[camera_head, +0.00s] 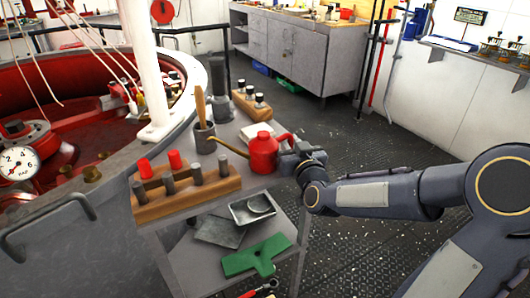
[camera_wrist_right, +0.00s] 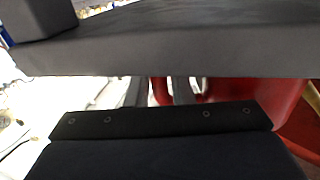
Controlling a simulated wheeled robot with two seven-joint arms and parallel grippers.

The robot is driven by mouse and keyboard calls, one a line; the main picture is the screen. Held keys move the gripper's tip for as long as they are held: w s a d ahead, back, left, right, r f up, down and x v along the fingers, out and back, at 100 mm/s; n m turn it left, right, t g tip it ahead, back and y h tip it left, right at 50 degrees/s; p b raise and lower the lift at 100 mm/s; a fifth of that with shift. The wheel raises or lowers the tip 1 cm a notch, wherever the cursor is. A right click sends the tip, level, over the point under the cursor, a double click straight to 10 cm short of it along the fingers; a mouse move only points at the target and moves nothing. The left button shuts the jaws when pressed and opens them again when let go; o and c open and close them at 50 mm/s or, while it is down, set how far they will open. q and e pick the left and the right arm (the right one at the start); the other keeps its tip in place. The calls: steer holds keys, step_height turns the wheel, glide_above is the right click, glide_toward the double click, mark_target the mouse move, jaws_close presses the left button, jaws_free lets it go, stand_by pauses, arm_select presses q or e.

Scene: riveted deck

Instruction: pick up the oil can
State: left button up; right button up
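The red oil can (camera_head: 264,153) stands upright near the right edge of the grey cart top (camera_head: 228,178). My left gripper is not in view.
A wooden block with several pegs (camera_head: 186,190) stands at the front left of the cart, and a cup with a brush (camera_head: 204,137) stands left of the can. A lower shelf holds a metal tray (camera_head: 240,215) and a green part (camera_head: 256,258). Floor is clear behind.

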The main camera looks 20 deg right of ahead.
mark_target(291, 136)
jaws_close()
steer(key=shift+r, duration=0.1)
steer(key=shift+r, duration=0.3)
steer(key=r, duration=0.1)
steer(key=r+p, duration=0.1)
steer(key=r, duration=0.1)
steer(key=shift+s+a+r, duration=0.25)
steer(key=shift+s+r, duration=0.1)
steer(key=s+a+r+p, duration=0.3)
steer(key=s+a+r, duration=0.3)
steer(key=s, duration=0.5)
steer(key=shift+s+a+r, duration=0.2)
steer(key=shift+a+r, duration=0.15)
steer(key=shift+r, duration=0.95)
steer(key=shift+c, duration=1.7)
jaws_free()
jaws_close()
